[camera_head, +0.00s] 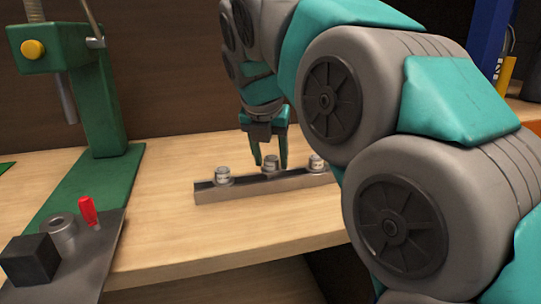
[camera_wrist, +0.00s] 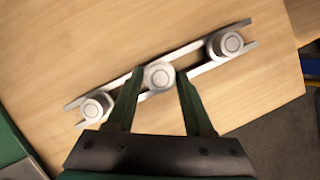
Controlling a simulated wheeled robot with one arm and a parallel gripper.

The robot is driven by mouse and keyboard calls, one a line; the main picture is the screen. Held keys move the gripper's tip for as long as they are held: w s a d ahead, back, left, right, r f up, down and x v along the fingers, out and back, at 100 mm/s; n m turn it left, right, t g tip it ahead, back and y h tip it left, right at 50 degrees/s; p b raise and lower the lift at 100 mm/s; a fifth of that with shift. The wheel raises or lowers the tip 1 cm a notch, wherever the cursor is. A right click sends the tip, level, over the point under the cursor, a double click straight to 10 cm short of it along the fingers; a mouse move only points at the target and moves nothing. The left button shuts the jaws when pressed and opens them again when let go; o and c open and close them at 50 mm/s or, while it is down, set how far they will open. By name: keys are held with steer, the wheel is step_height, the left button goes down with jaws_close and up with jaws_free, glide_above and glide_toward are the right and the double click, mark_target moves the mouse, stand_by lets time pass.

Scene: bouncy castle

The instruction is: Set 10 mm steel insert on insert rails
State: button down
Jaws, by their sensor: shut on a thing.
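The insert rails (camera_head: 290,184) are a long grey metal strip pair on the wooden bench, also seen in the wrist view (camera_wrist: 121,80). Three short steel inserts stand along them: a left one (camera_head: 222,174), a middle one (camera_head: 270,161) and a right one (camera_head: 316,162). Their size marks are too small to read. My gripper (camera_head: 271,163) points down from above, its green fingers on either side of the middle insert (camera_wrist: 158,75), and is shut on it. The middle insert is upright, in line with the other two. I cannot tell whether it rests fully on the rails.
A green press (camera_head: 102,110) stands at the left. In front of it, a dark plate (camera_head: 85,262) bears a black block (camera_head: 30,260), a grey ring (camera_head: 60,232) and a red peg (camera_head: 88,212). The bench's front edge is near the rails. My arm hides the right side.

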steer(key=shift+f, duration=0.55)
stand_by(0.7)
steer(key=shift+c, duration=1)
jaws_free()
steer(key=shift+r, duration=0.1)
steer(key=v, duration=0.7)
steer(key=shift+s+r, duration=0.2)
steer(key=shift+r, duration=0.1)
